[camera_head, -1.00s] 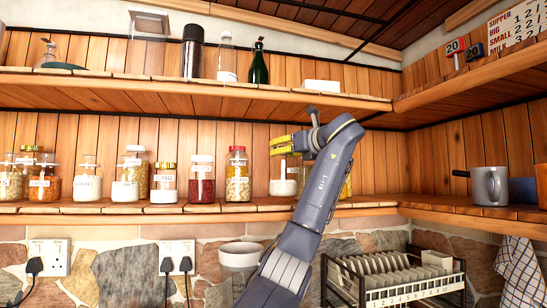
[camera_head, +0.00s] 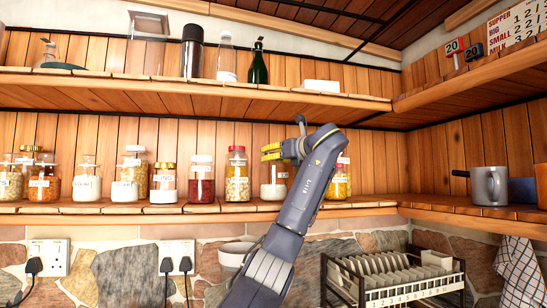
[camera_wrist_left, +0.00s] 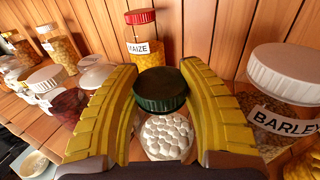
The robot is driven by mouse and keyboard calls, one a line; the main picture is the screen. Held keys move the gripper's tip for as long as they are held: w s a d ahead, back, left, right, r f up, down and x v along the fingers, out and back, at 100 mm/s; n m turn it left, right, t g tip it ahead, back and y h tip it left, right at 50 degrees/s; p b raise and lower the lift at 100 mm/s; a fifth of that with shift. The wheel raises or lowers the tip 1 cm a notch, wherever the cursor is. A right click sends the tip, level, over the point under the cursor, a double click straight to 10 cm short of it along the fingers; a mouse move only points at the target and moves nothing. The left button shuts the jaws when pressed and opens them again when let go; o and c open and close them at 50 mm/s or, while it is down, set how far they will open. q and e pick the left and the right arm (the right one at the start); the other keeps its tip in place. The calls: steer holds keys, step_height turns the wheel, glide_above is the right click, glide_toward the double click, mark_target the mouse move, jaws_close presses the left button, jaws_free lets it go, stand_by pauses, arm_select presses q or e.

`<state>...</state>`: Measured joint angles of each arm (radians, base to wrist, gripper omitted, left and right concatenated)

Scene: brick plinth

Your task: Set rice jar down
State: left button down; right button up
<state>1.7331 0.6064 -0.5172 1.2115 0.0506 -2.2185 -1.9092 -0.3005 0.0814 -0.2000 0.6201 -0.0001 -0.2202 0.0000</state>
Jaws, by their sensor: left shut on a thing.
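The jar in my grip (camera_head: 272,191) is clear with white contents, which I take to be the rice jar; its label is not readable. In the left wrist view its dark green lid (camera_wrist_left: 161,89) is between my yellow fingers, with white grains below. My left gripper (camera_head: 272,152) is shut on this jar near its top. My right gripper is not in view.
A white-lidded barley jar (camera_wrist_left: 285,75) is close on the right in the wrist view. An orange-filled jar (camera_head: 341,184) stands right of my arm. Several jars line the shelf leftward. Free shelf lies between the orange-filled jar and the grey mug (camera_head: 489,186).

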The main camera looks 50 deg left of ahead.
arm_select(q)
steer(key=shift+s+f, duration=0.1)
steer(key=shift+f, duration=0.05)
steer(key=c, duration=0.8)
jaws_free()
steer(key=shift+o, duration=0.2)
steer(key=shift+d, duration=0.25)
steer(key=d, duration=1.1)
steer(key=shift+s+d+r, duration=0.25)
steer(key=shift+s+r, duration=0.05)
steer(key=shift+r, duration=0.1)
